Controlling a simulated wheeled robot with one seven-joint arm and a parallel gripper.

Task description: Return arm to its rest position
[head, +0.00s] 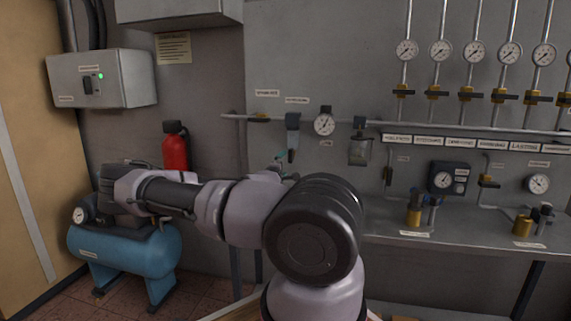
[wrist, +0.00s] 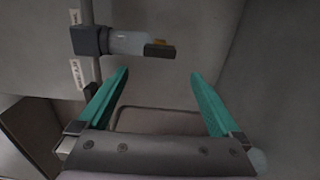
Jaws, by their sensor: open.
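My arm reaches across the head view toward the wall. My gripper (wrist: 160,73) shows in the wrist view with its two teal fingers spread wide and nothing between them. In the head view a bit of the teal fingers (head: 283,157) shows past my arm, just below a small grey fitting (head: 292,121) on the wall pipe. The rest of the gripper is hidden behind my arm there. In the wrist view a grey fitting with a clear bowl (wrist: 128,42) lies beyond the fingertips, apart from them.
A pipe with a gauge (head: 324,124) and a filter bowl (head: 359,148) runs along the wall. A grey bench (head: 460,240) with valves stands at right. A blue compressor tank (head: 125,249), a red extinguisher (head: 175,150) and a control box (head: 100,79) are at left.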

